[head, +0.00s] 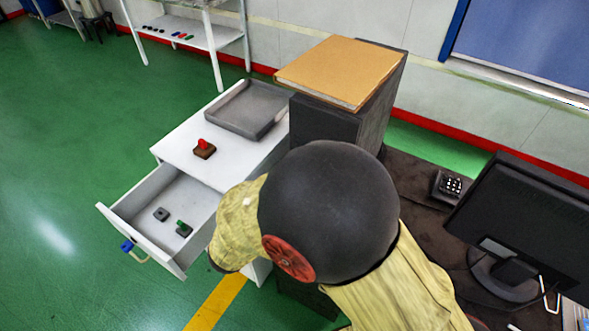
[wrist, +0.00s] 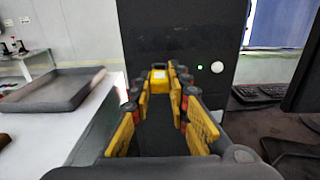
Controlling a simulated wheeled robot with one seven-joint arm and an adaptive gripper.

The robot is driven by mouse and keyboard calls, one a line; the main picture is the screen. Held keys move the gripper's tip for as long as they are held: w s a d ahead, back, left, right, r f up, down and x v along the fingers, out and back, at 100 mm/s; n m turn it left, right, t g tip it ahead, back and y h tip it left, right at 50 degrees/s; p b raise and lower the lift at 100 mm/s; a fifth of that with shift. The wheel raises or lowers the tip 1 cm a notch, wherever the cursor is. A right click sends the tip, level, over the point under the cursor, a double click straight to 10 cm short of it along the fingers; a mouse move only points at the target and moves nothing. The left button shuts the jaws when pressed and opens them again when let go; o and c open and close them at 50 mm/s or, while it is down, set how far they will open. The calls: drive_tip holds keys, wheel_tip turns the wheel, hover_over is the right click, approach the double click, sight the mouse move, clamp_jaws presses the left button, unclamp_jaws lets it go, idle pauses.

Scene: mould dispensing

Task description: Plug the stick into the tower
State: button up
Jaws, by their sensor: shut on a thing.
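The tower is a dark computer case (head: 326,122) standing right of the white cabinet. In the wrist view its black front (wrist: 190,35) is straight ahead, with a small green light and a round white button (wrist: 217,67). My gripper (wrist: 160,88) points at this front, its yellow-padded fingers closed toward their tips on a small yellow piece, seemingly the stick (wrist: 158,76). The stick appears close before the tower's front; I cannot tell whether it touches. The port is not visible. In the head view my arm hides the gripper and stick.
A white cabinet (head: 178,142) carries a grey tray (head: 250,108) and a red-topped brown block (head: 204,149). Its drawer (head: 138,205) is open, with small dark pieces inside. A tan box (head: 340,70) lies on the tower. A monitor (head: 535,225) and phone (head: 450,186) are at the right.

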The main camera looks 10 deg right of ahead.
drive_tip(key=shift+p+x, duration=0.3)
drive_tip(key=shift+x, duration=0.65)
idle(1.0)
drive_tip(key=o, duration=0.7)
drive_tip(key=shift+o, duration=0.8)
drive_tip(key=shift+s+a, duration=0.1)
drive_tip(key=shift+a, duration=0.05)
drive_tip(key=v, duration=1.1)
drive_tip(key=shift+s+a, duration=0.25)
drive_tip(key=shift+s, duration=0.05)
